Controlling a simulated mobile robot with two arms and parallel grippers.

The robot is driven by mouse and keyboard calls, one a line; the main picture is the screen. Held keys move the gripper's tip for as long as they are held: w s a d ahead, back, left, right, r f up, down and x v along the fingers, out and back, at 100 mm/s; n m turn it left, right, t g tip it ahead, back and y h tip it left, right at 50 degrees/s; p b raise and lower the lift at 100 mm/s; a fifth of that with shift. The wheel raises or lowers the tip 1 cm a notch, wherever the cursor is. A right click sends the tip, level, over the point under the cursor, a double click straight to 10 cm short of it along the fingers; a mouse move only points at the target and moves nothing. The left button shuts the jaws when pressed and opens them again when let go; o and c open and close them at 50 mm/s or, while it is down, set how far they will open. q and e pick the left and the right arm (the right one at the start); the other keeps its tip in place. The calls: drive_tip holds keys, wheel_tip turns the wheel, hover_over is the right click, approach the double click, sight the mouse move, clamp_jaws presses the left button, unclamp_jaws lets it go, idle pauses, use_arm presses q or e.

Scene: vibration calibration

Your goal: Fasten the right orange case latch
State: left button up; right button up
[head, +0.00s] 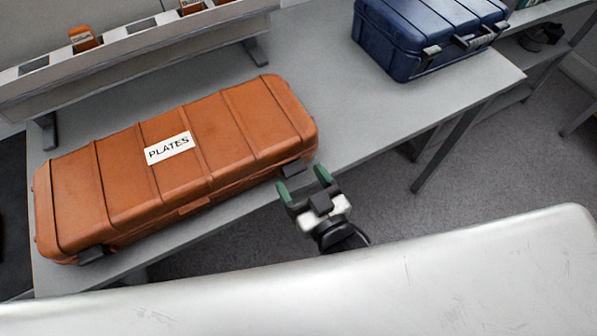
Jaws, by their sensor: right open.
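A long orange case (215,150) with a "PLATES" label lies closed on the grey table. Its right latch (294,168) is a dark piece on the front edge near the right end; whether it is fastened is too small to tell. Its left latch (92,255) is a dark piece near the left end. My right gripper (302,179), with green fingertips, is open and empty just in front of the right latch. The left fingertip looks close to the latch, but I cannot tell if they touch. My left gripper is not in view.
A dark blue case (425,35) stands at the back right of the table (350,110). A raised rack (130,50) with small orange items runs along the back left. Table between the cases is clear. A pale smooth surface fills the bottom foreground.

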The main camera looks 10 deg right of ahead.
sight(293, 169)
drive_tip(key=shift+x, duration=0.8)
drive_tip(key=c, duration=0.9)
drive_tip(key=g+p, duration=0.1)
drive_tip(key=p, duration=0.3)
drive_tip(key=r+g+p, duration=0.1)
drive_tip(key=p, duration=0.3)
drive_tip(key=g+h+p, duration=0.1)
drive_tip(key=p, duration=0.3)
drive_tip(key=shift+w+a+r+g, duration=0.1)
drive_tip(key=shift+w+r+g, duration=0.2)
drive_tip(key=shift+r, duration=0.05)
drive_tip(key=shift+w+f+p, duration=0.1)
drive_tip(key=shift+f+p, duration=0.15)
drive_tip(key=shift+p, duration=0.4)
